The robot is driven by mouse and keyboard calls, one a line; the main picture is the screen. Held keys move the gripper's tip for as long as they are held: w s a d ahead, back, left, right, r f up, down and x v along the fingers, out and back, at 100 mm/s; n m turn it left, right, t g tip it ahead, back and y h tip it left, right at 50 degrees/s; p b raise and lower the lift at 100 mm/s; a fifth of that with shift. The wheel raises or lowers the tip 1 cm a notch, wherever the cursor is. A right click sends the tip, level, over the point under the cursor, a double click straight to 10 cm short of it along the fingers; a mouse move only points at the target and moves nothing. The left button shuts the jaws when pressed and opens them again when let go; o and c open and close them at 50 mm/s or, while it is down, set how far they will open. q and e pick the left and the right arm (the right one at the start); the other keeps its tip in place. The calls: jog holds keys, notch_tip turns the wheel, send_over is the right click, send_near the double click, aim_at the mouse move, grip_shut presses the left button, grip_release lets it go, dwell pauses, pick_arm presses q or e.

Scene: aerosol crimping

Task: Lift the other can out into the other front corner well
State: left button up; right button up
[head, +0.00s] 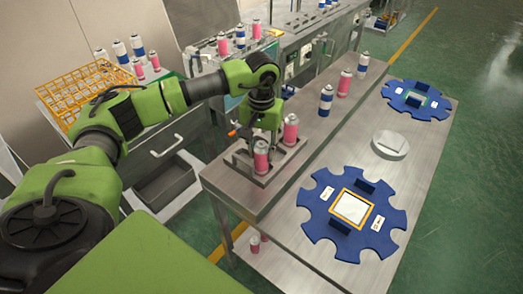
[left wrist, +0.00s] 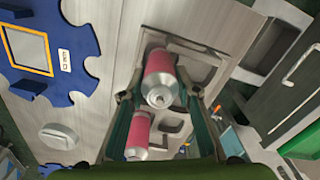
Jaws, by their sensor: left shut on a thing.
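A pink can (head: 261,158) with a silver top stands upright at the front of the metal fixture (head: 283,167). My left gripper (head: 262,138) comes down over this can with its fingers on either side of it. The can also shows between the fingers in the left wrist view (left wrist: 159,75), where I see its silver top. Whether its base is clear of the fixture is hard to tell. A second pink can (head: 290,130) stands behind and to the right, apart from the held one; it shows lower in the wrist view (left wrist: 139,130). My right gripper is not in view.
Blue and pink cans (head: 326,100) stand in a row farther back on the raised bench. A blue notched plate (head: 318,215) lies on the lower table to the right, near a round grey disc (head: 390,145). An orange wire rack (head: 85,95) stands at the left.

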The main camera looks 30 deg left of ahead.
pick_arm(q)
jog(key=o, duration=1.2)
jog(key=shift+f, duration=0.1)
jog(key=shift+c, duration=0.2)
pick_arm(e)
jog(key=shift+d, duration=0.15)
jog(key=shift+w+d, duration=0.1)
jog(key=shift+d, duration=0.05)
pick_arm(q)
notch_tip(320, 180, up, 12)
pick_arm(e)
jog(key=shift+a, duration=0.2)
